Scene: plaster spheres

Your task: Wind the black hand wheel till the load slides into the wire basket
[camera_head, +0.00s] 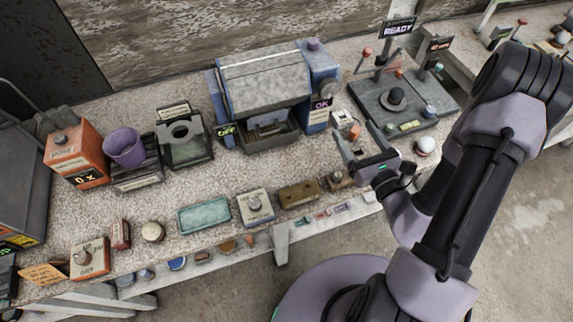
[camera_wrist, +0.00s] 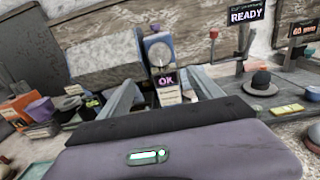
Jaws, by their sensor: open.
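No black hand wheel or wire basket can be made out for certain. A dark, hat-shaped round piece (camera_head: 395,98) sits on a grey slab fixture (camera_head: 425,112) at the right; it also shows in the wrist view (camera_wrist: 261,83). A blue and grey machine (camera_head: 262,80) stands at the back middle, with a dark open tray (camera_head: 268,134) low at its front. In the wrist view its grey cover (camera_wrist: 108,64) is at the left. My gripper (camera_head: 357,143) is open and empty, in front of the machine's right end and left of the slab. Its fingers (camera_wrist: 163,92) point toward the OK sign.
A READY sign (camera_head: 398,28) and thin posts rise behind the slab. A white ball (camera_head: 425,145) lies near my wrist. An orange box (camera_head: 76,153) and a purple cup (camera_head: 125,146) stand at the left. A green tray (camera_head: 204,215) and small blocks line the front edge.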

